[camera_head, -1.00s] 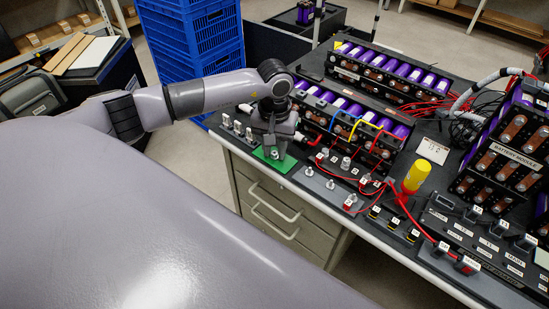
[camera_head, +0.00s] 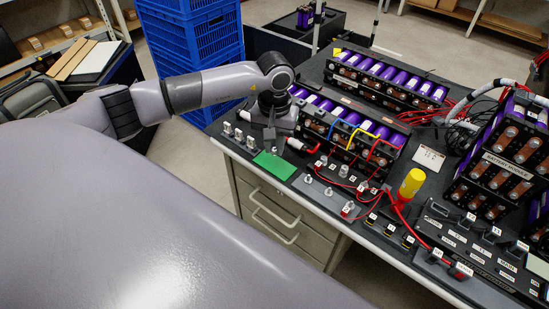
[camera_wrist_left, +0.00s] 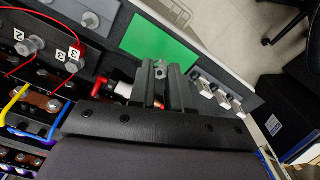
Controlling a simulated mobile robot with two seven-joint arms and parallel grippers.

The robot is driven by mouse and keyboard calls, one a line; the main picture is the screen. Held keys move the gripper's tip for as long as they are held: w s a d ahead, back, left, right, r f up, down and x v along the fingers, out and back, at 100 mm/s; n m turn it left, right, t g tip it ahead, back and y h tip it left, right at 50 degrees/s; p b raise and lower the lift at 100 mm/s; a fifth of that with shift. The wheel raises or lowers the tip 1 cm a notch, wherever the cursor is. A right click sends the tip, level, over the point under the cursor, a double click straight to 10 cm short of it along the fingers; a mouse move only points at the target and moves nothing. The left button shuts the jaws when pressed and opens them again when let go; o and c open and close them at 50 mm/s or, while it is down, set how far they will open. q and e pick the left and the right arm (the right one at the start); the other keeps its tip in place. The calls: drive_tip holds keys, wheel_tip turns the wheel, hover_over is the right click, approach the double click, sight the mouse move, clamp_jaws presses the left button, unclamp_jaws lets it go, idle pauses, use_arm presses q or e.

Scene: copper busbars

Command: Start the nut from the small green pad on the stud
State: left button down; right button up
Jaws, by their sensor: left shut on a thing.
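My left gripper (camera_head: 272,146) points down just above the far edge of the small green pad (camera_head: 275,166). In the left wrist view its fingertips (camera_wrist_left: 160,70) are shut on a small metal nut (camera_wrist_left: 159,67), with the pad (camera_wrist_left: 160,40) behind it. The pad looks bare. A grey plate with upright studs (camera_head: 328,191) lies to the right of the pad on the bench; the gripper is apart from them. Studs with number labels also show at the left of the left wrist view (camera_wrist_left: 36,43). I cannot tell which stud is meant. My right gripper is not in view.
Battery modules with purple cells (camera_head: 350,118) and coloured wires stand behind. A red-tipped connector (camera_head: 300,145) lies close to the gripper's right. Several pale clips (camera_head: 238,133) stand to its left. A yellow-handled tool (camera_head: 411,183) stands upright farther right.

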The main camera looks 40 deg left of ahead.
use_arm(q)
drive_tip(key=shift+r, duration=0.45)
